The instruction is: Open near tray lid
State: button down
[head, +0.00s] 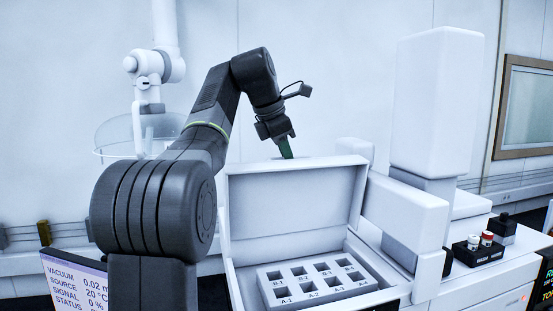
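The near tray (314,286) sits at the lower middle of the head view. Its lid (292,199) stands raised at the back, so the inside shows. Inside is a pale rack (361,282) with several square wells in two rows, labelled A and B; the wells look dark and empty. My gripper (286,150) is above and behind the lid's top edge, pointing down. A green fingertip part shows just above that edge. Whether it touches the lid, and whether the fingers are open or shut, I cannot tell.
A white blocky instrument (436,105) with a horizontal arm stands close on the right. A small black holder (477,251) with capped vials is beyond it. A screen (75,283) is at lower left. A clear hood (124,132) hangs behind my arm.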

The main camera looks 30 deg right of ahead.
jog(key=w+d+f, duration=0.1)
jog(key=w+f, duration=0.1)
jog(key=w, duration=0.4)
jog(key=shift+d, duration=0.35)
jog(key=c, duration=1.5)
grip_release()
jog(key=shift+d, duration=0.1)
jog(key=shift+o, duration=0.2)
jog(key=shift+s, duration=0.1)
jog(key=shift+r, duration=0.15)
